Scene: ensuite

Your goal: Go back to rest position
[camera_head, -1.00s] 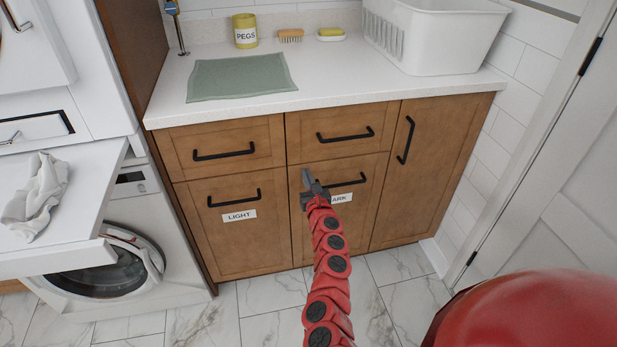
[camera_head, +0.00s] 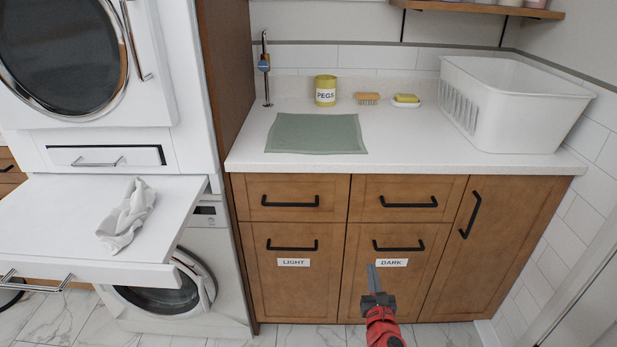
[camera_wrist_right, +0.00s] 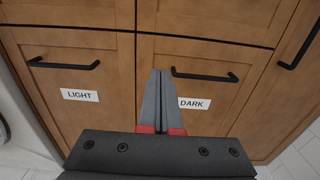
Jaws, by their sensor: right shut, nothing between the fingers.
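My right gripper (camera_head: 374,280) shows at the bottom of the head view, on its red arm, in front of the drawer marked DARK (camera_head: 360,285). Its fingers are together and nothing is between them. In the right wrist view the gripper (camera_wrist_right: 160,75) is shut and points at the wooden fronts, beside the DARK label. The gap to the fronts is hard to judge. The DARK drawer and the drawer marked LIGHT (camera_head: 290,295) look closed. My left gripper is not in view.
A white pull-out shelf (camera_head: 60,215) with a crumpled cloth (camera_head: 127,217) juts out on the left above a washing machine (camera_head: 200,300). The counter (camera_head: 420,150) holds a green mat (camera_head: 315,133), a PEGS tin (camera_head: 325,90), a brush (camera_head: 367,98), a soap dish (camera_head: 406,101) and a white basket (camera_head: 510,105).

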